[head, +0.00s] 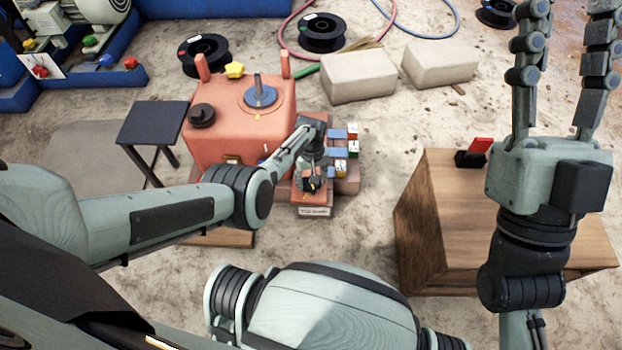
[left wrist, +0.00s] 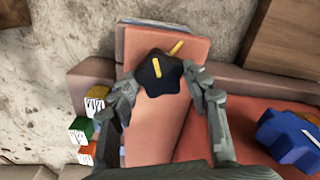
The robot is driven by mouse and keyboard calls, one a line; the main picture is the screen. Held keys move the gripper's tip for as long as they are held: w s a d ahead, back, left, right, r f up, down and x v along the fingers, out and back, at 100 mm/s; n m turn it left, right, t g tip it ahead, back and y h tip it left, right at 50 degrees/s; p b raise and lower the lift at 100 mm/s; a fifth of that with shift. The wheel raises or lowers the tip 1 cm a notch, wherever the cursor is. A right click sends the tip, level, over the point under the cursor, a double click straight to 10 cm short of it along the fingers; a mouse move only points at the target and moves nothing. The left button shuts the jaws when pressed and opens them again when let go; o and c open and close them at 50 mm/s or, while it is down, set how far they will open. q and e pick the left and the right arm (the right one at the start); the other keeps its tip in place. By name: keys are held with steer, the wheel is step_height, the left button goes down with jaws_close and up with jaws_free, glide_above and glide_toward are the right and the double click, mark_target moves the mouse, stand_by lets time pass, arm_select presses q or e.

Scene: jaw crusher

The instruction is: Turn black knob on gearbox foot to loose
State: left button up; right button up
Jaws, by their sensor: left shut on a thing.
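The black knob (left wrist: 160,72) is a star-shaped knob on the red gearbox foot (left wrist: 157,130), seen from above in the left wrist view. A yellow line on its top points nearly straight up. A separate yellow mark (left wrist: 176,47) lies up and right of it. My left gripper (left wrist: 160,86) is shut on the knob, one finger on each side. In the head view my left gripper (head: 311,184) is over the front of the foot, which bears a white label (head: 314,212), and hides most of the knob. My right gripper (head: 562,65) is raised, open and empty.
The red gearbox (head: 225,135) has another black knob (head: 201,115), a yellow star knob (head: 235,69) and a blue disc (head: 260,96). A blue knob (left wrist: 290,135) is near in the left wrist view. A wooden box (head: 440,210) stands right, a small black table (head: 152,122) left.

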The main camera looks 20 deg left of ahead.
arm_select(q)
steer(key=n, duration=0.4)
steer(key=shift+n, duration=0.3)
steer(key=n, duration=0.4)
steer(key=shift+n, duration=0.4)
steer(key=o, duration=1.2)
steer(key=shift+c, duration=0.2)
step_height(320, 180, up, 12)
